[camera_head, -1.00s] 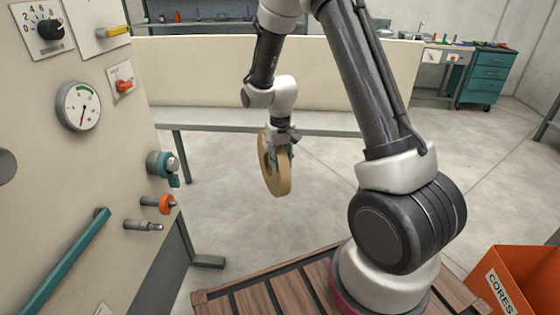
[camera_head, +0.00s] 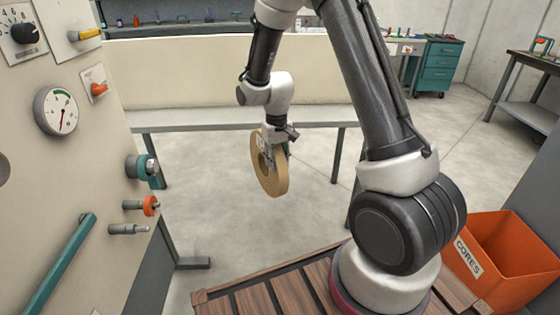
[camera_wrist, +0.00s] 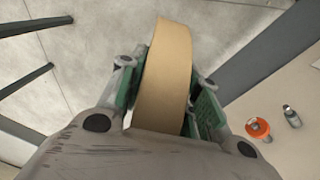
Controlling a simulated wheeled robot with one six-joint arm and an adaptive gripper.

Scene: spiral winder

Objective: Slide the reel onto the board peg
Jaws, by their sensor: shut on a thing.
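The tan reel (camera_head: 270,168) hangs upright in my gripper (camera_head: 275,146), clear of the floor, with its central hole facing left toward the panel. In the wrist view the reel (camera_wrist: 165,75) sits between the two green-padded fingers of my gripper (camera_wrist: 165,95), which are shut on its rim. The pale board (camera_head: 60,160) stands at the left. It carries a plain grey peg (camera_head: 128,229), an orange-collared peg (camera_head: 142,205) just above it and a teal fitting (camera_head: 142,166) higher up. The reel is apart from all of them. Which peg is meant cannot be told.
A gauge (camera_head: 56,111), knobs and a teal bar handle (camera_head: 62,262) sit on the board. An orange CORES bin (camera_head: 510,250) stands at the right. A long bench (camera_head: 230,118) is behind the arm. Open floor lies between reel and board.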

